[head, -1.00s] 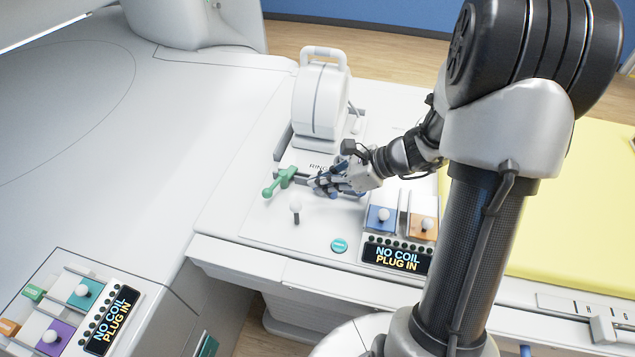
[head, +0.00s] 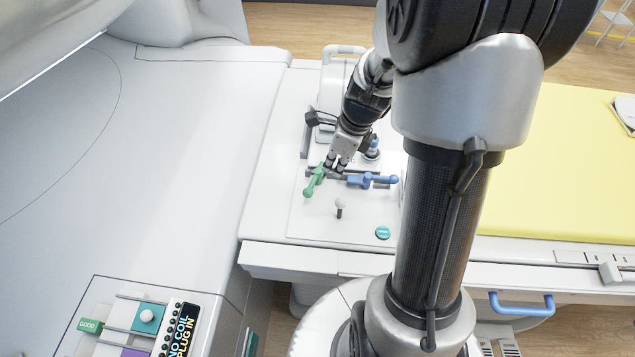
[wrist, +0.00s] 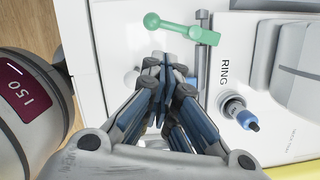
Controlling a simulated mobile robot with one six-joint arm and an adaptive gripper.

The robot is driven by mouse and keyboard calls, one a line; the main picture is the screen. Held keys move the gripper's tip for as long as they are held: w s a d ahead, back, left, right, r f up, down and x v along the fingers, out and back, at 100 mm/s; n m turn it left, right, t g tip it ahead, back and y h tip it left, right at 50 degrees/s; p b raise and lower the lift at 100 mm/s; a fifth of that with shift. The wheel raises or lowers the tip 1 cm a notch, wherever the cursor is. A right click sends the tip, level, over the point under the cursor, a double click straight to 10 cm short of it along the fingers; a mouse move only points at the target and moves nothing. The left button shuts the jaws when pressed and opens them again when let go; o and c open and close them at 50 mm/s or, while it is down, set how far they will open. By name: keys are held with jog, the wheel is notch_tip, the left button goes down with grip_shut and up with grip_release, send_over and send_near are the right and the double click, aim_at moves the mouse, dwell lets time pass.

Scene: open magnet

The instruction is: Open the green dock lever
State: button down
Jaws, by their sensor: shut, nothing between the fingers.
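The green dock lever (head: 314,181) is on the white dock panel, its ball end toward the front and slightly left in the head view. In the wrist view the green lever (wrist: 182,27) lies across the top, ball end at the left. My gripper (head: 333,166) is shut and empty, close beside the lever's rear end, on its right. In the wrist view my gripper's closed fingertips (wrist: 168,70) are just below the lever, with a small gap in the picture. Whether they touch cannot be told.
A blue lever (head: 372,180) is right of the green one. A white-knobbed post (head: 340,206) and teal button (head: 383,232) are in front. A white coil housing (head: 335,85) stands behind, partly hidden by my arm. A blue-tipped plug (wrist: 246,119) is beside the RING label.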

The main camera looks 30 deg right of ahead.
aim_at(308, 188)
jog(key=b+x, duration=0.4)
jog(key=x, duration=0.6)
